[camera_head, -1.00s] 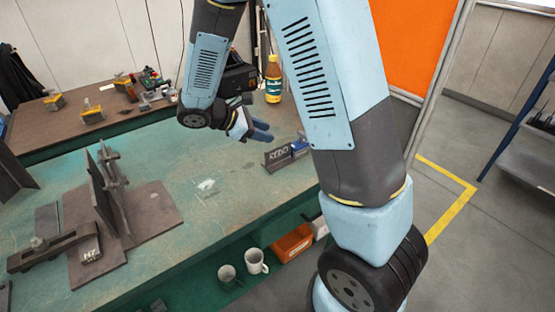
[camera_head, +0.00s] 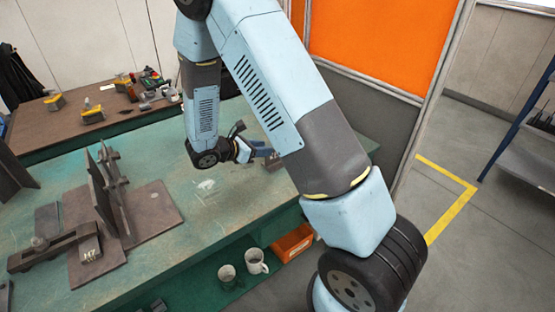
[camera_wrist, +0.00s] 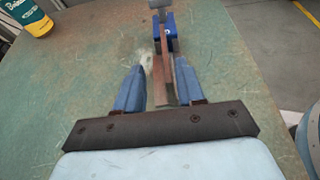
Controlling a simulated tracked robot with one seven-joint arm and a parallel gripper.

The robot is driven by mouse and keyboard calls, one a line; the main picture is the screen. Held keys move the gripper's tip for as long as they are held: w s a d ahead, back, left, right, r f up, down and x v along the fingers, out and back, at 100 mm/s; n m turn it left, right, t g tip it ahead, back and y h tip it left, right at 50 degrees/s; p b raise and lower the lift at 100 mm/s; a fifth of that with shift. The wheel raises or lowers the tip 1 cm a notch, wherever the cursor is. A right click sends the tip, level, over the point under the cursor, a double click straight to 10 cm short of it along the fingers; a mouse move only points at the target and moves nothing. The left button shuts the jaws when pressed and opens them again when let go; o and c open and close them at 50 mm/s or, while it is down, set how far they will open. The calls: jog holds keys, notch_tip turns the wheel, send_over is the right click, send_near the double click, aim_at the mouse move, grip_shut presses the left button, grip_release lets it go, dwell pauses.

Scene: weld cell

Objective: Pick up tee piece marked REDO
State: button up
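The tee piece (camera_wrist: 171,80) shows in the wrist view as a narrow rusty-brown plate seen from above, running away from me. Its REDO marking cannot be read from here. A blue block (camera_wrist: 163,33) sits at its far end. My gripper (camera_wrist: 160,67) is open, with one blue finger left of the plate and the other close along its right. I cannot tell whether the right finger touches it. In the head view my gripper (camera_head: 262,151) is low over the green bench (camera_head: 170,160), and my arm largely hides the tee piece.
A fixture with upright plates (camera_head: 104,185) stands at the left of the bench. Two mugs (camera_head: 256,261) and an orange bin (camera_head: 293,243) are on the lower shelf.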

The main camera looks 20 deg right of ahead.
jog(key=shift+s+x, duration=0.2)
jog(key=shift+x, duration=1.55)
jog(key=shift+s+x, duration=0.2)
jog(key=shift+x, duration=1.55)
jog(key=shift+d, duration=0.1)
jog(key=shift+c, duration=0.2)
grip_shut()
jog(key=shift+r, duration=0.1)
